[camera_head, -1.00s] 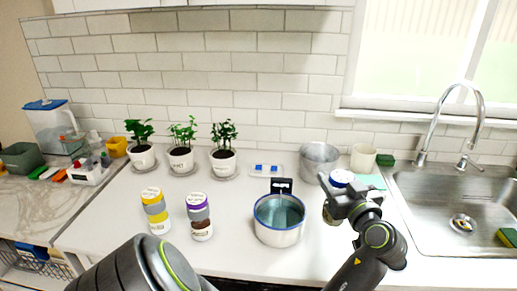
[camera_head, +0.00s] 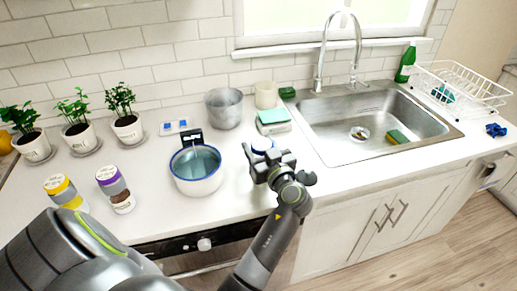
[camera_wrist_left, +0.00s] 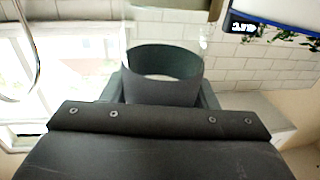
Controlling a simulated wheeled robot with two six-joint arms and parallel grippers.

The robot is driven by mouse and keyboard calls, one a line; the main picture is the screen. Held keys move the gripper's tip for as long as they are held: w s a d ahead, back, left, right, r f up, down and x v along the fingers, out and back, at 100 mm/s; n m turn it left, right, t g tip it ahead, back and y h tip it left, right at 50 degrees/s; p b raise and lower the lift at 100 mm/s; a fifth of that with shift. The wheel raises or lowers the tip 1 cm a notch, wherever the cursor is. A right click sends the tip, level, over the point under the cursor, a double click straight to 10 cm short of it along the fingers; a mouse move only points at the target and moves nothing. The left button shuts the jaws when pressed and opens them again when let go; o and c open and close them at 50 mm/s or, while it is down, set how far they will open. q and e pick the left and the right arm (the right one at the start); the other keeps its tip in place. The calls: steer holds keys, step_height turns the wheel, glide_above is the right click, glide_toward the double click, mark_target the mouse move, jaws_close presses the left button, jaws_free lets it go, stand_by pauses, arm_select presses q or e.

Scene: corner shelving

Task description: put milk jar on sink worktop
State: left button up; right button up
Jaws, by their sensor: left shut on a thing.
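The milk jar (camera_head: 262,144), whose blue lid and a little white show in the head view, is at the far side of my left gripper (camera_head: 268,160). The gripper is shut on it; its body is mostly hidden by the jaws. In the left wrist view, a dark hollow cylinder (camera_wrist_left: 163,88) stands between the jaws, with a clear glass-like outline above it. The white sink worktop (camera_head: 350,175) runs along the front of the steel sink (camera_head: 345,145), right of my gripper. My right gripper is not in view.
A blue-rimmed pot (camera_head: 196,183) stands left of my gripper. Behind are a grey metal pot (camera_head: 223,112), a beige cup (camera_head: 266,95) and a stack with a teal top (camera_head: 272,117). A dish rack (camera_head: 460,90) and green bottle (camera_head: 406,62) stand beyond the sink.

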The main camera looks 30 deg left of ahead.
arm_select(q)
steer(key=shift+f, duration=0.8)
steer(key=shift+f, duration=0.15)
steer(key=o, duration=1.2)
steer(key=shift+o, duration=0.2)
